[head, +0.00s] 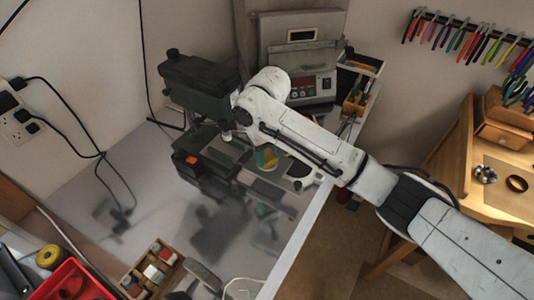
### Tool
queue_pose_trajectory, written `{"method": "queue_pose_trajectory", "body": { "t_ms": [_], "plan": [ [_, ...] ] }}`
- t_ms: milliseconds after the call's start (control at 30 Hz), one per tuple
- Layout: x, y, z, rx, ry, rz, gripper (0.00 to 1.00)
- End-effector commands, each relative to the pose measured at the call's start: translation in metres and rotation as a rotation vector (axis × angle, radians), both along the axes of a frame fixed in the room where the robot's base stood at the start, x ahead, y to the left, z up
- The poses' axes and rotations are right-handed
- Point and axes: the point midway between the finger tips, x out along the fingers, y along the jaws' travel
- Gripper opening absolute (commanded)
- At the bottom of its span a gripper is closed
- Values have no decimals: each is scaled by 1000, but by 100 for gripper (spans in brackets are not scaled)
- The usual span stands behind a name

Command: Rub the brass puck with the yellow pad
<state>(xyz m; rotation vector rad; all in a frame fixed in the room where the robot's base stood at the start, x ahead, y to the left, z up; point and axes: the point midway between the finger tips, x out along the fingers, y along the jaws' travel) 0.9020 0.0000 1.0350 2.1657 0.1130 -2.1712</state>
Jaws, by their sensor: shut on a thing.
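The yellow pad (269,157) shows as a small yellow and green patch low on the machine table, just below my arm. My gripper (266,148) is at the pad, mostly hidden behind my own white arm, and is shut on it. The pad is small in the view, and I cannot tell whether it touches anything beneath. I cannot make out the brass puck; it may be hidden behind the pad or my arm.
A dark green milling machine (205,85) stands close left of my arm, with a grey control box (300,60) behind. A wooden sorting box (153,270) and red bin (70,284) are at the front left. The grey bench top (165,205) has bare room left of the machine.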

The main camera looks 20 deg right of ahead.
Motion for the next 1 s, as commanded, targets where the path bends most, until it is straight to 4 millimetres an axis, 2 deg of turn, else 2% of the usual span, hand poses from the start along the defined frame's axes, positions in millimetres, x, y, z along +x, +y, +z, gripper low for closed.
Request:
{"method": "queue_pose_trajectory", "body": {
  "t_ms": [233,700,1000],
  "plan": [
    [0,-10,-1,1,2,-1,0],
    [-1,7,0,0,2,-1,0],
    [0,-5,-1,1,2,-2,0]
  ]
}}
